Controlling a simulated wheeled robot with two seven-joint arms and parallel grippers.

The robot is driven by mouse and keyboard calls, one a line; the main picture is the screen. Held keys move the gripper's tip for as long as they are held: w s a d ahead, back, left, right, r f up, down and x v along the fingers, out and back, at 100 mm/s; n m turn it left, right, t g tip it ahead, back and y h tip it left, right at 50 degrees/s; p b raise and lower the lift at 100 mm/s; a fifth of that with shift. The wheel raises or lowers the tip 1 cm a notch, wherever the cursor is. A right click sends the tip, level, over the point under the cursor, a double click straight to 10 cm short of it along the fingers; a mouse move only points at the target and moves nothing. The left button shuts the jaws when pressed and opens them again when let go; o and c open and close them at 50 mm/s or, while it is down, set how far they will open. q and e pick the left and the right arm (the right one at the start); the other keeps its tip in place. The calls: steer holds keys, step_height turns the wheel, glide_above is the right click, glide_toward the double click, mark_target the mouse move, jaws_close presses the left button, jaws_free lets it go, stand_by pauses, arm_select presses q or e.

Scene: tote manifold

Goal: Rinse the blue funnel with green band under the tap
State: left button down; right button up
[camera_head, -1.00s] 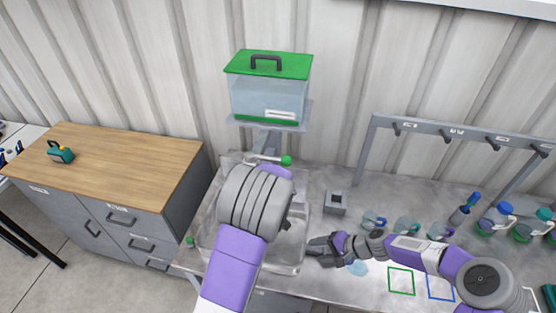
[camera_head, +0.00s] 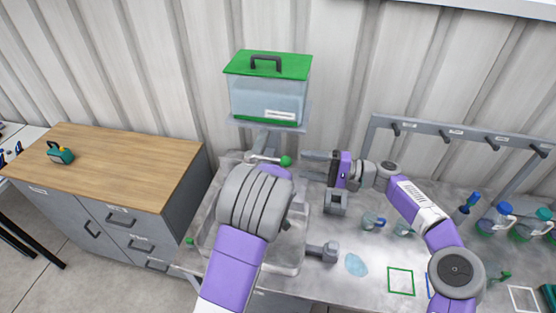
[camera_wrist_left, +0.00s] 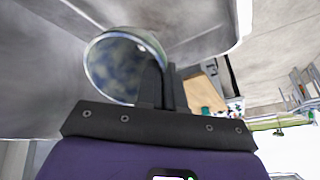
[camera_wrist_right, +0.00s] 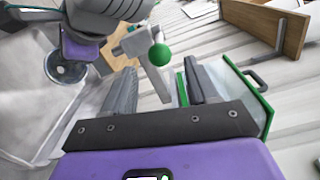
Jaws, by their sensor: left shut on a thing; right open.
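The funnel (camera_wrist_left: 118,66) shows in the left wrist view as a round rim with a mottled blue-grey inside. My left gripper (camera_wrist_left: 163,86) is shut on it. In the right wrist view the funnel (camera_wrist_right: 66,68) is over the sink; its green band cannot be made out. In the head view my left arm hides it. The tap has a lever with a green ball knob (camera_head: 286,161), below the clear tank with a green lid (camera_head: 268,90). My right gripper (camera_head: 318,166) is open, just right of the knob (camera_wrist_right: 159,55), with nothing between its fingers.
The sink (camera_head: 278,262) lies under my left arm. A grey block (camera_head: 336,202) and a grey fitting (camera_head: 323,251) stand at its right. A blue puddle (camera_head: 356,265) and a green outlined square (camera_head: 401,281) mark the counter. Several bottles and a hook rack (camera_head: 455,132) are at the right.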

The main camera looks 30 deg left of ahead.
mark_target(278, 160)
steer(key=x, duration=0.9)
steer(key=shift+a, duration=0.1)
jaws_close()
